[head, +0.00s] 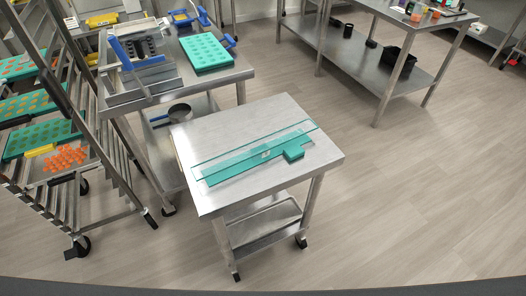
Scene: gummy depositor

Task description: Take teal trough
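A long teal trough (235,166) lies on top of the steel cart (196,128) in the middle of the head view. It looks partly see-through, with thin clear edges, and runs slantwise from the left side of the cart top to the far right. A small solid teal block (293,153) sits at its right front side; I cannot tell whether it is part of the trough. A small pale spot shows near the trough's middle. Neither of my grippers is in view.
A steel table (237,72) behind the cart holds a teal mould tray (206,50) and a blue-handled metal device (146,62). A rack (105,150) with teal trays stands at left. Another steel table (420,20) is at back right. The floor right of the cart is clear.

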